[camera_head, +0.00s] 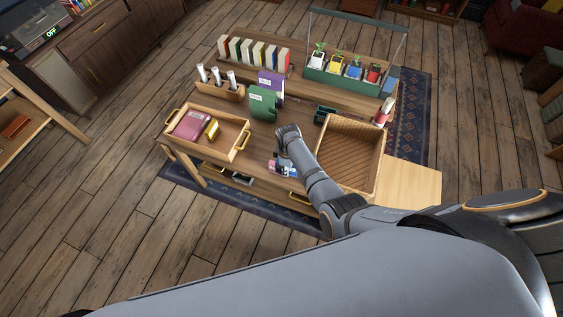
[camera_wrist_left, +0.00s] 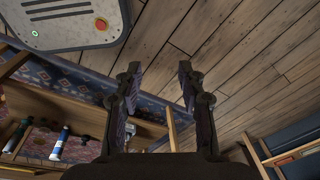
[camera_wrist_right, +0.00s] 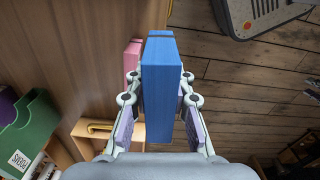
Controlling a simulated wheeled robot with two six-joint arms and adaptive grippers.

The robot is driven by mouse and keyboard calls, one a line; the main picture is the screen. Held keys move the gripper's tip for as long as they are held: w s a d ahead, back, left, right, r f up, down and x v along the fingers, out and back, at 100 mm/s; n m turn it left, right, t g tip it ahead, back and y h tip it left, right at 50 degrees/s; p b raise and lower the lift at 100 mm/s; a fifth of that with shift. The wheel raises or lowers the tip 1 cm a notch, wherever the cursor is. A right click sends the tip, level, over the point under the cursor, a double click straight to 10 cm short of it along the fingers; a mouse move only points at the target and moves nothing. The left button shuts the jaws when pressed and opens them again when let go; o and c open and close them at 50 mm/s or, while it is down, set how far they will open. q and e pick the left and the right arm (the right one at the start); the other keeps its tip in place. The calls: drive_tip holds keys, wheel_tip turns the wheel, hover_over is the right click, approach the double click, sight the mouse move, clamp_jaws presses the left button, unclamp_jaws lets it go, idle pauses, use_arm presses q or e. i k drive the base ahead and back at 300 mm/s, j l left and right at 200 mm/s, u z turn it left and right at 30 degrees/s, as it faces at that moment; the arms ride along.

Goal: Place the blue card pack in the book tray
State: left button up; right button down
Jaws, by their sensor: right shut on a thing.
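The blue card pack (camera_wrist_right: 160,95) is an upright blue box in the right wrist view, held between the two fingers of my right gripper (camera_wrist_right: 160,112). In the head view my right gripper (camera_head: 285,168) is low over the front middle of the table, partly hidden by its own arm. The book tray (camera_head: 196,146) is a wooden tray with gold handles at the table's left. It holds a magenta book (camera_head: 190,125) and a yellow pack (camera_head: 212,129). My left gripper (camera_wrist_left: 158,90) is open and empty in the left wrist view, pointing down toward the floor.
A pink pack (camera_head: 272,167) is close beside my right gripper. A large slatted crate (camera_head: 350,150) is right of the arm. Rolled papers (camera_head: 217,77) stand behind the tray.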

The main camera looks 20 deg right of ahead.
sight(228, 140)
drive_tip(key=i+j+u, duration=0.25)
drive_tip(key=i+u, duration=0.3)
drive_tip(key=i+l, duration=0.15)
drive_tip(key=i, duration=0.15)
